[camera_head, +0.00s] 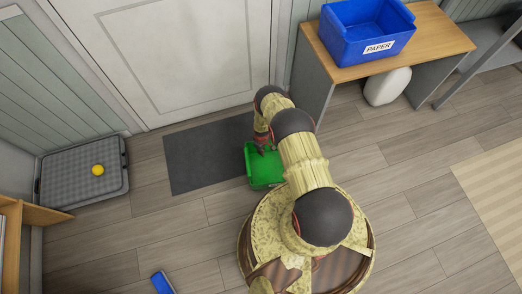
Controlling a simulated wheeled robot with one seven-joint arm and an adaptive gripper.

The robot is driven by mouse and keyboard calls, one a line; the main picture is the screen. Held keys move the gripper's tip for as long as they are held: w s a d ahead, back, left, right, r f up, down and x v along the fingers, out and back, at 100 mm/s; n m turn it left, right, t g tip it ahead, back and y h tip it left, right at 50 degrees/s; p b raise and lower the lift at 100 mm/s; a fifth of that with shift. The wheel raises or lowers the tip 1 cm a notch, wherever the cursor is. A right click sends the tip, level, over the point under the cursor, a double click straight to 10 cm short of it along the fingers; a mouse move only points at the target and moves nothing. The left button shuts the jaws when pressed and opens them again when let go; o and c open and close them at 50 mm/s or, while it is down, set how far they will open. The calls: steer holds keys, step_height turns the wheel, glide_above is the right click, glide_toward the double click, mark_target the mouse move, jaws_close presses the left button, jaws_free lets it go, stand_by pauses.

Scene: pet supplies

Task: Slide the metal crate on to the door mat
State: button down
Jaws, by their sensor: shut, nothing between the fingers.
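A green open crate (264,178) stands on the wood floor at the right end of the dark grey door mat (200,158). No label shows on it, so I cannot read whether it is the metal crate. Its left side is close to the mat's right edge; I cannot tell whether it overlaps the mat. My gripper (265,147) is shut and empty, at the crate's far side, over or just inside its rim. My arm hides the crate's right part and some of the mat's right end.
A white door (165,50) is behind the mat. A blue crate labelled PAPER (377,48) stands on a wooden table (440,45), with a white container (387,87) below. A grey cushioned tray (60,182) holding a yellow ball (98,170) lies left. A blue object (162,283) lies on the floor.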

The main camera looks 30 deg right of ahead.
step_height(320, 180, up, 9)
steer(key=w+p, duration=0.1)
steer(key=p, duration=0.2)
steer(key=shift+f, duration=0.2)
steer(key=c, duration=2.6)
jaws_free()
